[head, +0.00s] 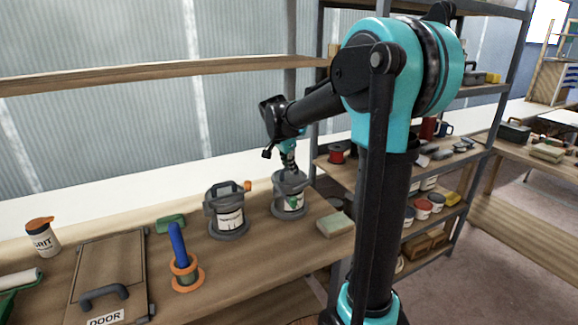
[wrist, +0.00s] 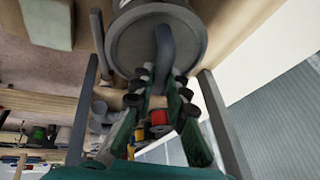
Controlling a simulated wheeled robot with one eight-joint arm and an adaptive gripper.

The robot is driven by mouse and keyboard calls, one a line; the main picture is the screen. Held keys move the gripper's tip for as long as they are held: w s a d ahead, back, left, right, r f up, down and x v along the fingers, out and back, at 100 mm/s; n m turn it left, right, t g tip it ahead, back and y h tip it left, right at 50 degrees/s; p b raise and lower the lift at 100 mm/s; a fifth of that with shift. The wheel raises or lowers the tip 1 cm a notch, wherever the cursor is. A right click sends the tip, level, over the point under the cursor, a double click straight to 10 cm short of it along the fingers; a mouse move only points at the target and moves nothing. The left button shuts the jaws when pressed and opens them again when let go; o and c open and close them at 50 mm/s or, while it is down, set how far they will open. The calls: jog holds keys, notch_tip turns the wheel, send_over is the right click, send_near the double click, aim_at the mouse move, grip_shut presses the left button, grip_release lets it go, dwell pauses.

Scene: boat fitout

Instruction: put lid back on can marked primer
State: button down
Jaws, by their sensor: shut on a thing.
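My gripper (head: 289,168) points down over the right-hand can (head: 293,201) on the bench. In the wrist view my gripper (wrist: 163,78) is shut on the curved grey handle of a round grey lid (wrist: 124,48). The lid is at the top of that can; I cannot tell whether it is seated or just above the rim. The can has a white label with a green mark, partly hidden. A second can (head: 230,220) with a white label and grey handled top stands to its left. Neither label's wording is readable.
A pale green-topped block (head: 334,224) lies right of the cans. Left are a blue-handled tool in an orange ring (head: 181,262), a green block (head: 170,223), a board marked DOOR (head: 110,277) and a GRIT tub (head: 43,238).

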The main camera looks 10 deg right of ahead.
jog(key=shift+f, duration=0.1)
jog(key=c, duration=1)
grip_release()
jog(key=shift+o, duration=0.2)
jog(key=shift+r, duration=3.5)
